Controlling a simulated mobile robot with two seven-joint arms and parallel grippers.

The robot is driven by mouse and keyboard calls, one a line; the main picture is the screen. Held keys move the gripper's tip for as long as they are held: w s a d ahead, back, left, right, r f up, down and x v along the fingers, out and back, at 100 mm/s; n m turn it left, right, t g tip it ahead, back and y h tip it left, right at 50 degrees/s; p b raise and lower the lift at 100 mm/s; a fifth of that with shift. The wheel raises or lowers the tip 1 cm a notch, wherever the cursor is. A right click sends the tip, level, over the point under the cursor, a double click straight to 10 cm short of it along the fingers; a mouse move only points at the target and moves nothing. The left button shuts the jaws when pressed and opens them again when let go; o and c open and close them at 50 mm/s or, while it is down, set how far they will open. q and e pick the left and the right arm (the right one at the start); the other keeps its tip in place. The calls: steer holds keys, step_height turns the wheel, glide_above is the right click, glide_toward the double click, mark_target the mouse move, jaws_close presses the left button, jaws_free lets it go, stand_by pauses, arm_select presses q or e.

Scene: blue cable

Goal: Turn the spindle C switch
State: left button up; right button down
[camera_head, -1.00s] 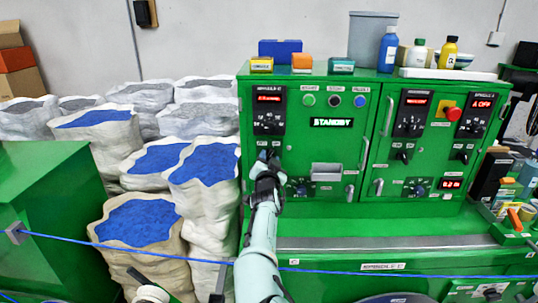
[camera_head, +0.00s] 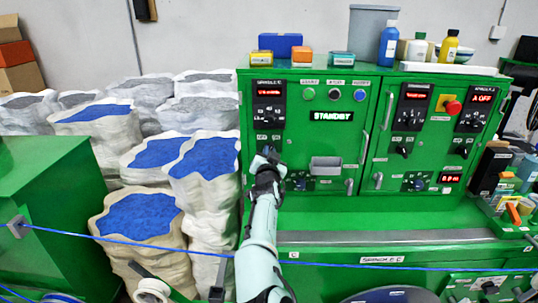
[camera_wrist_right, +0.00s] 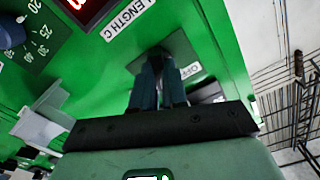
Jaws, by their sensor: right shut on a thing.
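The green control cabinet (camera_head: 340,140) stands ahead. Its left panel carries a red display (camera_head: 268,93) and a black dial plate (camera_head: 268,117). My right gripper (camera_head: 266,158) is at the lower part of this panel, below the dials. In the right wrist view its fingers (camera_wrist_right: 158,82) are shut on a small switch at the panel, with an OFF label (camera_wrist_right: 192,71) beside it and a LENGTH C label (camera_wrist_right: 128,18) above. The fingers hide the switch almost wholly, so its angle cannot be told. My left gripper is not in view.
A blue cable (camera_head: 150,245) runs across the front, below the panel and past my right arm. White sacks of blue granules (camera_head: 142,216) stand to the left. A red button (camera_head: 453,107) and bottles (camera_head: 388,46) are at the right and on top of the cabinet.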

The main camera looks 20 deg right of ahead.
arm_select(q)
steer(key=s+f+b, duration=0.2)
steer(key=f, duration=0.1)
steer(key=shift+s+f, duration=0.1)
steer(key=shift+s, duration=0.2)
arm_select(e)
steer(key=n, duration=1)
steer(key=shift+n, duration=0.4)
steer(key=shift+r, duration=0.1)
steer(key=c, duration=1.2)
jaws_free()
steer(key=shift+o, duration=0.2)
arm_select(q)
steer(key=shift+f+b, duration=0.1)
steer(key=shift+b, duration=0.2)
